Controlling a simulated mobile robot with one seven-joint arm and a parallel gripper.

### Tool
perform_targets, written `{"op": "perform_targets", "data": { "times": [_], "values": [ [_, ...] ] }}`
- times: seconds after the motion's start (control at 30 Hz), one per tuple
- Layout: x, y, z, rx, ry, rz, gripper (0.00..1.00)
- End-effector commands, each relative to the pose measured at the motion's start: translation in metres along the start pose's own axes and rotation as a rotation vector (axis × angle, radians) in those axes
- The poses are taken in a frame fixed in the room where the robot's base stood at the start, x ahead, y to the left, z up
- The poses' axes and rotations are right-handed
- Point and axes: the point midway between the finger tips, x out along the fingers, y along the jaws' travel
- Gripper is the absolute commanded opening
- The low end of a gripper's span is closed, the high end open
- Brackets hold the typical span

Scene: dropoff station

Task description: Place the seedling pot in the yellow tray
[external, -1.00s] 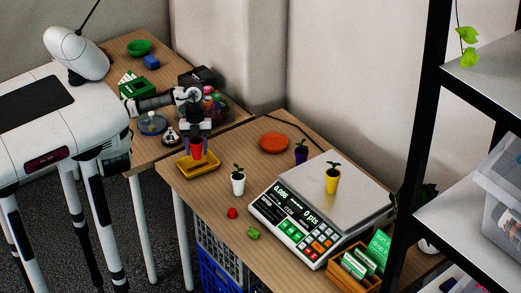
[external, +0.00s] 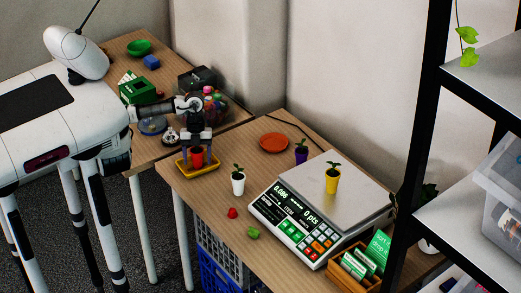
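A small red pot (external: 197,157) is at the yellow tray (external: 206,171) on the near-left corner of the right-hand table. It looks upright and appears to stand in the tray. My gripper (external: 197,153) is above and around it, pointing down. Its fingers appear spread to either side of the pot, with gaps between, so it looks open. The fingers and palm hide the pot's top and any seedling in it. Other seedling pots stand nearby: a white one (external: 238,183), a purple one (external: 301,153), and a yellow one (external: 332,181) on the scale.
The scale (external: 305,205) fills the right part of the table. An orange plate (external: 274,142) lies behind the white pot. A red item (external: 232,213) and a green item (external: 253,233) lie in front. A clear container (external: 215,103) of coloured things stands behind my gripper.

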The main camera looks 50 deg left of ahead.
Motion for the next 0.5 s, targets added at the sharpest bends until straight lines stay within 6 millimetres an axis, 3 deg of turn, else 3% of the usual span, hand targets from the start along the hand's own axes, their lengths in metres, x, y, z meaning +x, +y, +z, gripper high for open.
{"op": "perform_targets", "data": {
  "times": [0.27, 0.5],
  "values": [
    [-0.007, 0.0, -0.001, 0.0, -0.001, 0.0, 0.67],
    [-0.052, -0.001, 0.0, -0.001, -0.003, -0.001, 0.67]
  ]
}}
